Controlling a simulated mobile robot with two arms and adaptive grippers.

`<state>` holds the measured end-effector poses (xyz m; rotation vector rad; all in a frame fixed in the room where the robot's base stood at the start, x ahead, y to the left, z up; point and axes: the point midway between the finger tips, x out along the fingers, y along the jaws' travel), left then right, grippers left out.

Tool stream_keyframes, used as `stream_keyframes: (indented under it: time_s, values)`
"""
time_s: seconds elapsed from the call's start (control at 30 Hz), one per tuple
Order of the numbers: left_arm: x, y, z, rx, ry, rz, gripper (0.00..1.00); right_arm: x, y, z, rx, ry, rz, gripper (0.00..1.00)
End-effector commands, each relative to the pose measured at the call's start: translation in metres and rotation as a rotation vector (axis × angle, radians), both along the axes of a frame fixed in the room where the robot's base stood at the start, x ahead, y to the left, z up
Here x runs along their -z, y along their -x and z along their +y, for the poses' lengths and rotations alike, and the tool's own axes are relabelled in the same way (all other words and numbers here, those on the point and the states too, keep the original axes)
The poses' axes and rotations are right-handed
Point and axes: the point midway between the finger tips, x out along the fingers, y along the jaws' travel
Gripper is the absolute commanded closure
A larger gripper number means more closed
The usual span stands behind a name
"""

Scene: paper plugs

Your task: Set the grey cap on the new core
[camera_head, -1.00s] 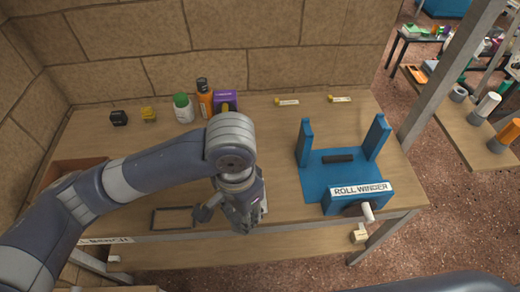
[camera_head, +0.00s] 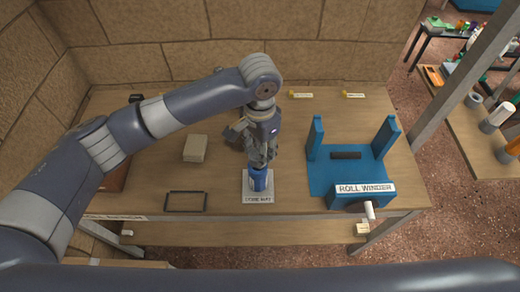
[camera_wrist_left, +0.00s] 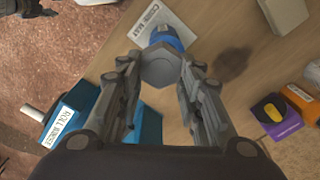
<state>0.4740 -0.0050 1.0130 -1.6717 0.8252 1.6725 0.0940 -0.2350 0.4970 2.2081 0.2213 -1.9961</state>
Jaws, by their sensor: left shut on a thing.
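The blue core (camera_head: 258,181) stands on the white core mat (camera_head: 248,200) near the table's front edge. My left gripper (camera_head: 259,164) points down just above the core, shut on the grey cap. In the left wrist view the hexagonal grey cap (camera_wrist_left: 160,67) sits between the fingertips (camera_wrist_left: 160,75). The blue core (camera_wrist_left: 165,38) shows partly behind the cap there, and the core mat (camera_wrist_left: 158,17) lies beyond. I cannot tell whether the cap touches the core. My right gripper is not in view.
The blue roll winder (camera_head: 318,180) stands right of the mat, its uprights raised. A beige block (camera_head: 195,148) and a dark rectangular frame (camera_head: 186,209) lie to the left. In the wrist view, a purple box (camera_wrist_left: 283,122) stands at the right.

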Motion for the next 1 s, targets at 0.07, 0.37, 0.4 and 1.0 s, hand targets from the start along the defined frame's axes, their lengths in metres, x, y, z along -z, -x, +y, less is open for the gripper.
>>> stream_keyframes:
  time_s: [0.07,0.37,0.4,1.0]
  values:
    - [0.000,-0.007,-0.001,-0.002,-0.001,0.000,0.77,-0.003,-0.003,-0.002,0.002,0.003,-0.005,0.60]
    - [0.024,-0.011,-0.001,0.000,-0.002,0.003,0.77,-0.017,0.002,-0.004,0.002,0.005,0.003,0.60]
    - [0.029,-0.011,-0.001,0.000,-0.002,0.002,0.77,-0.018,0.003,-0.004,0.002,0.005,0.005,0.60]
    - [0.045,-0.011,-0.001,0.000,-0.001,0.001,0.77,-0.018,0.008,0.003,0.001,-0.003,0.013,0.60]
